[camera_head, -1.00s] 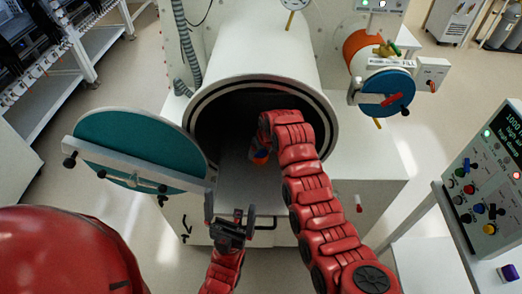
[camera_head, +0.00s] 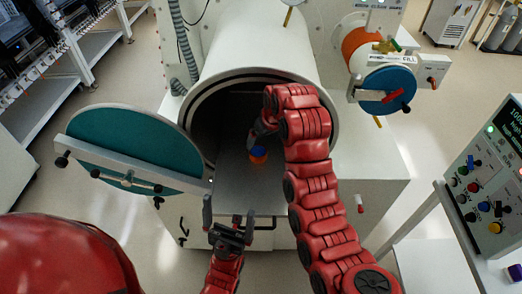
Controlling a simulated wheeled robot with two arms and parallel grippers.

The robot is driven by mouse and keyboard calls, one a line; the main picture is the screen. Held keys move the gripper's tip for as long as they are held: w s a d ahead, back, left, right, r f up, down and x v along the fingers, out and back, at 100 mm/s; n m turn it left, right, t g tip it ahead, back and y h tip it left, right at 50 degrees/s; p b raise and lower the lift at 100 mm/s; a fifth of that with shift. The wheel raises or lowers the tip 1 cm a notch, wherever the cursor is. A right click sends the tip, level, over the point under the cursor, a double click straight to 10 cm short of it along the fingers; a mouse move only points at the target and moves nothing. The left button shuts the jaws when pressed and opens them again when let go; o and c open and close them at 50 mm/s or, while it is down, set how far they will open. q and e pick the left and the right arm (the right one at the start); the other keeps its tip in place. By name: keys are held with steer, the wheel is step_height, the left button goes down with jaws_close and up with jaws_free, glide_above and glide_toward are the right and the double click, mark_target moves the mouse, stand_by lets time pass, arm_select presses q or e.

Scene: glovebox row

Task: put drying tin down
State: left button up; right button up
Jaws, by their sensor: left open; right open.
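My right arm reaches into the chamber from the right. My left gripper (camera_head: 229,222) is open and empty, in front of and below the chamber mouth.
The chamber's teal round door (camera_head: 130,150) hangs open on the left. A smaller port with a blue cover (camera_head: 386,92) is at the upper right. A control panel (camera_head: 487,185) stands at the right edge.

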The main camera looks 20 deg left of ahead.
steer(key=p+v, duration=0.3)
steer(key=p, duration=0.1)
steer(key=shift+s+d+r, duration=0.1)
steer(key=shift+r, duration=0.15)
steer(key=shift+f, duration=0.1)
